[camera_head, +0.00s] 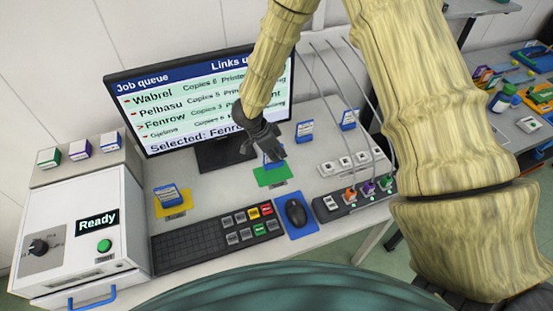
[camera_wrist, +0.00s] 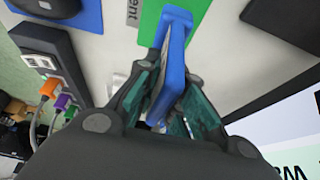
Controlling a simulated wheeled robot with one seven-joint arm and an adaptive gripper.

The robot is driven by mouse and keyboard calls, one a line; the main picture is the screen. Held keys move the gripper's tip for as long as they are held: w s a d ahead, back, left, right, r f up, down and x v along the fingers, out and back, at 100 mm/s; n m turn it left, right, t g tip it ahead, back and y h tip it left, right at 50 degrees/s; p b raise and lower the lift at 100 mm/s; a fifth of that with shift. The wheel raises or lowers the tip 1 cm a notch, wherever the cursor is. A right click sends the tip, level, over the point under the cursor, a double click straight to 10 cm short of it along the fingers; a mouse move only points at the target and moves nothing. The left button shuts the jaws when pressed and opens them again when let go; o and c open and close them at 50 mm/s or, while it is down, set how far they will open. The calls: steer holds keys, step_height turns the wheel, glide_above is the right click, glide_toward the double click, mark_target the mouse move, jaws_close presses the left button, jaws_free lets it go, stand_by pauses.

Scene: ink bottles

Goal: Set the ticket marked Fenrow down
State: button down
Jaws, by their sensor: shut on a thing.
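My gripper (camera_head: 268,148) is shut on a small blue ticket (camera_head: 273,160) at the green mat (camera_head: 272,178), in front of the monitor. In the wrist view my gripper (camera_wrist: 172,80) has its two fingers on either side of the blue ticket (camera_wrist: 176,30), which stands edge-on. A bit of the green mat (camera_wrist: 134,12) shows beside it. The fingers hide part of the ticket, and I cannot read its marking. I cannot tell whether its lower edge touches the mat. The monitor (camera_head: 205,100) lists Fenrow and reads "Selected: Fenrow".
Another blue ticket (camera_head: 167,193) is on a yellow mat (camera_head: 174,210) to the left. Two more blue tickets (camera_head: 304,131) (camera_head: 349,119) stand at right. A keyboard (camera_head: 200,243), a mouse (camera_head: 296,212) on a blue pad and a socket strip (camera_head: 352,197) with cables are close by.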

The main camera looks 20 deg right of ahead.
steer(key=shift+w+f, duration=0.3)
steer(key=shift+f, duration=0.7)
steer(key=shift+s+f+p, duration=0.4)
steer(key=shift+f+p, duration=0.15)
steer(key=shift+f, duration=0.15)
steer(key=shift+w+f, duration=0.25)
steer(key=shift+f, duration=0.25)
steer(key=shift+s, duration=0.2)
steer(key=c, duration=1.5)
jaws_free()
steer(key=shift+w+f, duration=0.15)
